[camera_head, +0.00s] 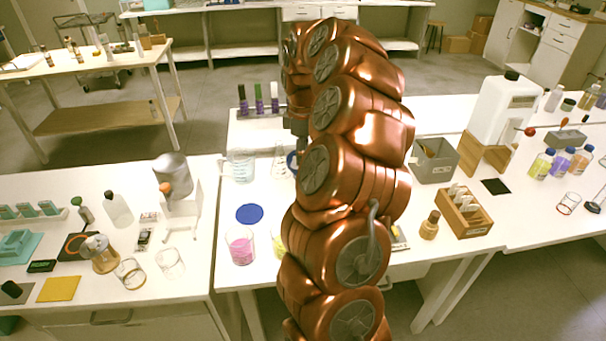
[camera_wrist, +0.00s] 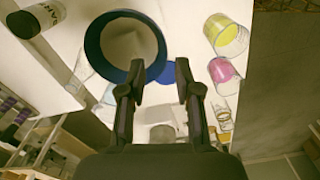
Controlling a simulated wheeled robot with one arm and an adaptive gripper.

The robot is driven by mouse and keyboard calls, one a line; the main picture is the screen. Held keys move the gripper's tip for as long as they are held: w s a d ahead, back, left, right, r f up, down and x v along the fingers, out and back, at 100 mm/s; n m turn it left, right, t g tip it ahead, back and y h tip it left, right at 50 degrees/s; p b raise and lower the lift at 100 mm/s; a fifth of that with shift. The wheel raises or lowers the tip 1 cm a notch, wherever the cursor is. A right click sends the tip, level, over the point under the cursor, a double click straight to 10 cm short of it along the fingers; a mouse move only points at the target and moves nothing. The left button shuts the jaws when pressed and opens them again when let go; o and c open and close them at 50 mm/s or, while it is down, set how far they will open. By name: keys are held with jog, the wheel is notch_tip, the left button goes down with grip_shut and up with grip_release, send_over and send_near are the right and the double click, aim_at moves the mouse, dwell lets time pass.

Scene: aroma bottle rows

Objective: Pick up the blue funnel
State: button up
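The blue funnel (camera_wrist: 94,40) is a wide dark-blue ring with a pale inside, large at the upper left of the wrist view. In the head view only a sliver of its blue rim (camera_head: 291,160) shows; my arm hides the rest. My gripper (camera_wrist: 160,68) is open, with its two dark fingers apart. The left fingertip overlaps the funnel's lower edge in the picture, and the right part of the rim lies near the gap between the fingers. I cannot tell whether they touch.
A flat blue disc (camera_head: 249,213) lies on the white table. A pink-filled beaker (camera_head: 241,248) and a yellow-filled beaker (camera_wrist: 222,33) stand close by. A clear beaker (camera_head: 240,166) and tubes (camera_head: 259,98) stand behind. A grey bin (camera_head: 434,160) stands to the right.

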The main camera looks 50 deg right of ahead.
jog(key=shift+s+a+f+p, duration=0.1)
jog(key=shift+a+f+p, duration=0.1)
jog(key=shift+f+p, duration=0.35)
jog(key=shift+a+f+p, duration=0.1)
jog(key=shift+f+p, duration=0.4)
jog(key=shift+f, duration=1.25)
grip_shut()
